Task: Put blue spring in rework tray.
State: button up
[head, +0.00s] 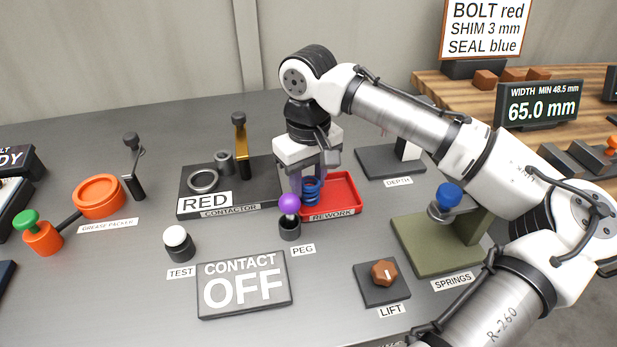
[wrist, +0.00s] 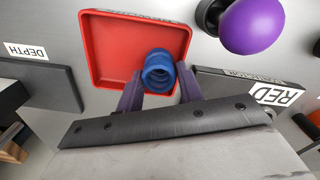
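The blue spring (head: 311,191) is upright between the fingers of my gripper (head: 309,181). In the wrist view the spring (wrist: 158,72) sits between the two purple fingertips (wrist: 159,85), which appear to touch its sides. The red rework tray (head: 345,207) is below, and the spring is over its left part in the head view. The tray's red floor (wrist: 115,45) also shows in the wrist view, with nothing else visible in it. I cannot tell whether the spring touches the tray floor.
A purple-topped peg (head: 289,207) stands close in front of the tray's left side. The contactor plate (head: 243,190) is left, the depth plate (head: 385,162) behind right. The springs stand (head: 425,245), lift knob (head: 383,274) and contact sign (head: 244,284) are nearer.

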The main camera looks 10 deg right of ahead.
aim_at(309, 180)
jog(key=o, duration=0.3)
jog(key=shift+r, duration=0.1)
notch_tip(309, 180, up, 12)
dwell(0.5)
jog(key=shift+s, duration=0.1)
